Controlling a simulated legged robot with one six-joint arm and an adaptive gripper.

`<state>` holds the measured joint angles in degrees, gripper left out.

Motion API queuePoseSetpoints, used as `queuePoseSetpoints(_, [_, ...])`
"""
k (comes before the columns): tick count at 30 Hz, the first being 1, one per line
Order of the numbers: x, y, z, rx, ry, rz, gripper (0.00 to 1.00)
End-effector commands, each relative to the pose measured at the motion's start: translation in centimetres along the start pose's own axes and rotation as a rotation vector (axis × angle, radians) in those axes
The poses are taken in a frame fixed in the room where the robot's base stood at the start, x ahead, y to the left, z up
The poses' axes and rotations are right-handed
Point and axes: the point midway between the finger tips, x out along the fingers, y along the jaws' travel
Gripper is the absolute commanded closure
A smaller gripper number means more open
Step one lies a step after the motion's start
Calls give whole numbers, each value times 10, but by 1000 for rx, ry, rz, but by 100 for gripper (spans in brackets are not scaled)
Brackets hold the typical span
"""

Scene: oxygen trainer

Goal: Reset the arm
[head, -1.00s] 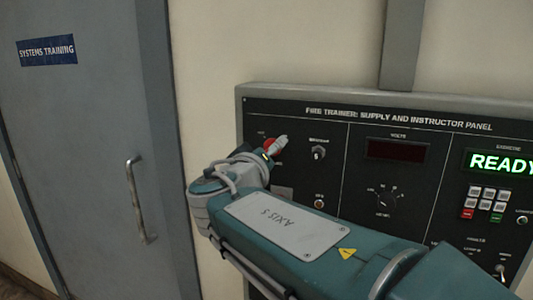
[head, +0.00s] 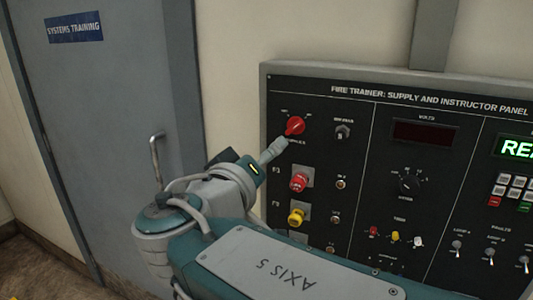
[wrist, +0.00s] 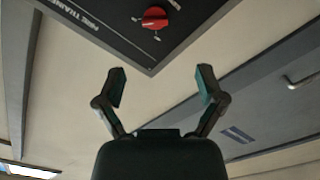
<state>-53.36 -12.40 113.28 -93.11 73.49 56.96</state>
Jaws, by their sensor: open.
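My arm crosses the lower middle of the head view, with its "AXIS 5" link closest to the camera. My gripper (head: 272,151) points up and right toward the panel's upper left, just below the red rotary knob (head: 294,126). In the wrist view my gripper (wrist: 160,88) has its two fingers spread wide with nothing between them. The red knob (wrist: 154,17) shows beyond the fingertips there, apart from them. In the head view I cannot tell the gap between gripper and knob.
The fire trainer panel (head: 340,112) carries red (head: 299,182) and yellow (head: 296,217) knobs, a selector dial (head: 409,183), toggle switches and a green display (head: 516,148). A grey door (head: 95,110) with a handle (head: 157,165) stands left. Bare wall (head: 235,75) lies between them.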

Motion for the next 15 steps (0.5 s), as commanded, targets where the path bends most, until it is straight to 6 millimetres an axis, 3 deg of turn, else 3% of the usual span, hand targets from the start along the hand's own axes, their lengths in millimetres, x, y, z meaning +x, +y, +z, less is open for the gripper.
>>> queuePoseSetpoints(4, [2,1,3,-2,-10,-2,11])
queuePoseSetpoints(7, [11,7,27,-19,-86,-20,11])
queuePoseSetpoints(11, [27,19,96,-51,-294,-97,11])
queuePoseSetpoints(15, [25,26,173,-44,-519,-219,11])
